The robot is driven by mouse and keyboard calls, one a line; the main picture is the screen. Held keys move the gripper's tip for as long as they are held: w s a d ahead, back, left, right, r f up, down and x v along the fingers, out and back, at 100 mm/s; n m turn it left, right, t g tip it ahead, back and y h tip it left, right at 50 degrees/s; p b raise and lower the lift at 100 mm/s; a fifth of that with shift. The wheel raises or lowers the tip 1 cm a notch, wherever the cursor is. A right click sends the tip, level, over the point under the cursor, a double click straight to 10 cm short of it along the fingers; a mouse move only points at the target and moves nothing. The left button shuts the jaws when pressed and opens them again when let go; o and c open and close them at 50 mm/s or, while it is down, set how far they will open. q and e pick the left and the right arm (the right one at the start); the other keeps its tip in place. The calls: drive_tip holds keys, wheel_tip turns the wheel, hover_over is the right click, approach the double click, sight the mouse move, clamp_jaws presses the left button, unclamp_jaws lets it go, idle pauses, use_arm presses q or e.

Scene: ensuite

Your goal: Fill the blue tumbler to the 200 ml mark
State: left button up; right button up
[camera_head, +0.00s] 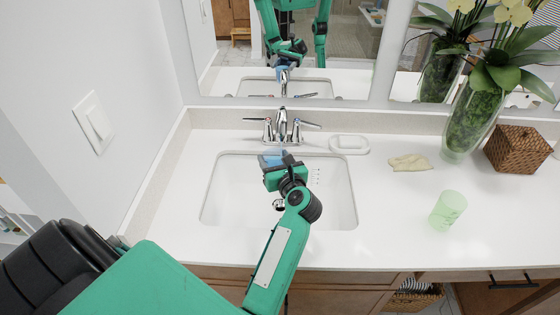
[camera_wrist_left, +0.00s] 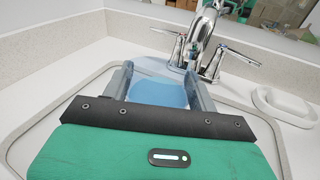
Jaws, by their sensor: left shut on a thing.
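My left gripper (camera_head: 272,161) is shut on the translucent blue tumbler (camera_head: 266,156), held over the back of the sink (camera_head: 236,205) near the chrome faucet (camera_head: 283,125). In the left wrist view the tumbler (camera_wrist_left: 160,93) sits between the two fingers. A brighter blue oval shows inside it; I cannot tell whether this is water or its base. The faucet spout (camera_wrist_left: 205,30) is just beyond the tumbler, with a lever handle on each side. I cannot make out the 200 ml mark or whether water runs. My right gripper is not in direct view.
A white soap dish (camera_head: 349,145) is right of the faucet. A mirror (camera_head: 340,50) is behind.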

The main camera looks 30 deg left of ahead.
use_arm(q)
drive_tip(key=shift+h, duration=0.3)
drive_tip(key=shift+s+d+r+p, duration=0.4)
drive_tip(key=shift+d+r+p, duration=0.15)
drive_tip(key=shift+r+p, duration=0.2)
drive_tip(key=shift+s+d+r+p, duration=0.4)
drive_tip(key=shift+d+r+p, duration=0.2)
drive_tip(key=shift+r, duration=0.1)
drive_tip(key=shift+s+d+r+p, duration=0.4)
drive_tip(key=shift+d+r+p, duration=0.15)
drive_tip(key=shift+r+p, duration=0.2)
drive_tip(key=shift+f, duration=0.15)
drive_tip(key=f+b, duration=0.1)
drive_tip(key=w+f+b, duration=0.1)
drive_tip(key=f+b, duration=0.1)
drive_tip(key=w+a+f+b, duration=0.1)
drive_tip(key=f+b, duration=0.1)
drive_tip(key=shift+a+f, duration=0.1)
drive_tip(key=shift+f, duration=0.15)
drive_tip(key=shift+w+a+f+b, duration=0.15)
drive_tip(key=shift+w+f+b, duration=0.05)
drive_tip(key=shift+f+b, duration=0.25)
drive_tip(key=shift+w+a+f+b, duration=0.2)
drive_tip(key=shift+f+b, duration=0.2)
drive_tip(key=shift+f, duration=0.2)
drive_tip(key=shift+w+a+f+b, duration=0.15)
drive_tip(key=shift+f+b, duration=0.25)
drive_tip(key=shift+f, duration=0.1)
